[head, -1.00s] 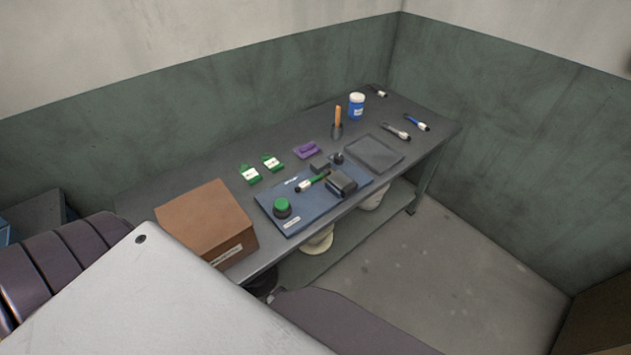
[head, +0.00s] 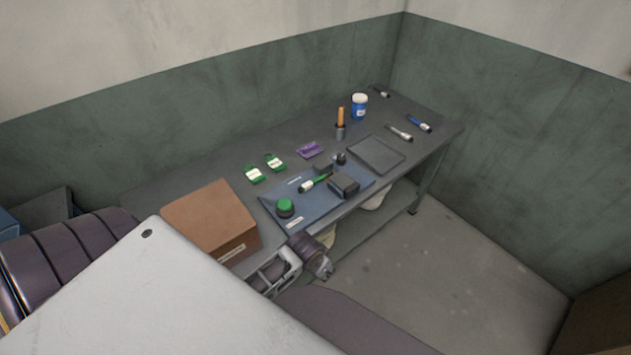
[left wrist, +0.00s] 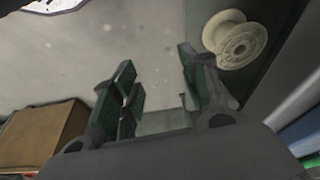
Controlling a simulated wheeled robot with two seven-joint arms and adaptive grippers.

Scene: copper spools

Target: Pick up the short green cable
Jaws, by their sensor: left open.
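The short green cable (head: 315,182), with a white label and a dark end, lies on the blue mat (head: 290,212) beside a dark block. My left gripper (head: 318,264) is at the front edge of the table in the head view, below and in front of the mat, apart from the cable. In the left wrist view my left gripper (left wrist: 160,92) has its two green-padded fingers spread, with nothing between them. I cannot make out the cable in that view. My right gripper is not in view.
A brown box (head: 211,219) stands left of the mat. A green-topped round item (head: 285,207), a dark block (head: 344,184) and a grey tray (head: 376,154) are near. A blue jar (head: 359,106) stands behind. A pale spool (left wrist: 236,40) shows below the table.

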